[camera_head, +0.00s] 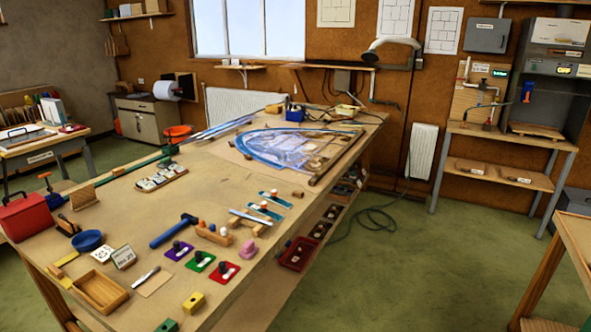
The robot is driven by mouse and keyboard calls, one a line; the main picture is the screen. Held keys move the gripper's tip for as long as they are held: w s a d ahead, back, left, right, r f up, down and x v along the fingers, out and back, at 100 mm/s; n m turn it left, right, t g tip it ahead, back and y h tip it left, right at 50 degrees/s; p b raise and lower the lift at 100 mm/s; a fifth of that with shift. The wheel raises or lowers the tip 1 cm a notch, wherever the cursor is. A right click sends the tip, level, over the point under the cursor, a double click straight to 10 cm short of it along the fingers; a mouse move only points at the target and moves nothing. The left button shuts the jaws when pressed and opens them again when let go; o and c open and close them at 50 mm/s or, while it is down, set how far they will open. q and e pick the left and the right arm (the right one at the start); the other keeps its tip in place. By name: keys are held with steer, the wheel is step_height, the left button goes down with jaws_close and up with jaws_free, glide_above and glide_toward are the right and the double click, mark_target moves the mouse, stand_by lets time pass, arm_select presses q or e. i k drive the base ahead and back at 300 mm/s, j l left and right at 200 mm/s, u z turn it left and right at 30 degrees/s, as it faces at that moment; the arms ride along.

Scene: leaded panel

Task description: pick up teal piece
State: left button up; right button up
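Two flat teal-blue pieces lie on the workbench (130,212) right of its middle, one nearer (258,209) and one farther (283,203). Each has a small round pale or orange item on or beside it. I cannot tell which one is the teal piece. Neither of my grippers shows in the head view.
A leaded panel (290,148) lies at the far end.

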mark_target(274, 196)
steer(key=i+l+u, duration=0.1)
steer(key=i+l, duration=0.4)
steer(key=i+l+u, duration=0.1)
steer(key=i+l, duration=0.45)
steer(key=i+l+u, duration=0.1)
steer(key=i+l, duration=0.4)
steer(key=i+l+u, duration=0.1)
steer(key=i+l, duration=0.35)
steer(key=l, duration=0.2)
